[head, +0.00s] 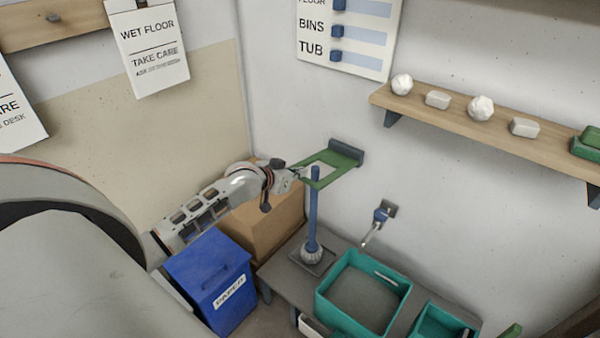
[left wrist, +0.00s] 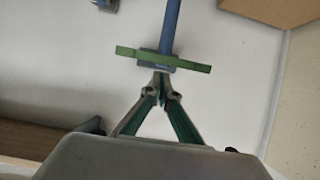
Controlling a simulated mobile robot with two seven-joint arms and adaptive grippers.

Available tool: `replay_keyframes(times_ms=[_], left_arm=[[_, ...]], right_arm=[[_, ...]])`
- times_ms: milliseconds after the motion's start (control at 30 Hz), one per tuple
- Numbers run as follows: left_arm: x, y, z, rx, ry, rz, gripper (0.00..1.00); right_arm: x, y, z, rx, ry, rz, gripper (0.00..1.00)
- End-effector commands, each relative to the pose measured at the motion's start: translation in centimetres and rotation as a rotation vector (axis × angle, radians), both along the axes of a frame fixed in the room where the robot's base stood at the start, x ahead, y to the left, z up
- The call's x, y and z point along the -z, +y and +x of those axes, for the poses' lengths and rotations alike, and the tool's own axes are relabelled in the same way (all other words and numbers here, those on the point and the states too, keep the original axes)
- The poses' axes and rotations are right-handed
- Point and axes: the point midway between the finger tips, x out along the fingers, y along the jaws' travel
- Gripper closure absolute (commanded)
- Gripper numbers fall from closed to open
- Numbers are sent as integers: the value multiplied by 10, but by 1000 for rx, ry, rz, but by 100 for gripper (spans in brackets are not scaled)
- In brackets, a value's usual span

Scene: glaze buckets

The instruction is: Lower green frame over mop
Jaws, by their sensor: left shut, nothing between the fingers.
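The green frame (head: 341,175) is a flat piece with an opening, joined to a dark bracket (head: 346,152) on the wall. It sticks out above the table, roughly level. The mop (head: 314,215) stands upright, with a blue pole and a pale head low down; the pole top overlaps the frame's opening in the head view. I cannot tell whether it passes through. My left gripper (head: 294,178) is shut and empty at the frame's near left edge. In the left wrist view its fingertips (left wrist: 161,76) are close to the green frame (left wrist: 190,66), with the blue pole (left wrist: 171,25) beyond.
A grey table (head: 290,272) carries a teal tub (head: 322,304), with another teal tub (head: 418,325) at right. A wall tap (head: 381,214) juts out nearby. A cardboard box (head: 275,228) and blue paper bin (head: 205,265) stand below my left arm. A wooden shelf (head: 460,111) is at right.

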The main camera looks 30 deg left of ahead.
Motion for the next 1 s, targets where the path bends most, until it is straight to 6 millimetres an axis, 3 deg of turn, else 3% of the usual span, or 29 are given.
replay_keyframes(times_ms=[167,433,700,1000], left_arm=[[5,0,0,-1,-21,-3,100],[33,1,-5,-4,-174,-16,100],[67,1,-14,-1,-266,-22,100],[76,1,-16,0,-264,-19,100]], right_arm=[[7,0,0,1,0,1,31],[30,14,3,-17,-19,21,31],[34,27,9,-41,-50,39,31],[34,24,9,-39,-50,33,31]])
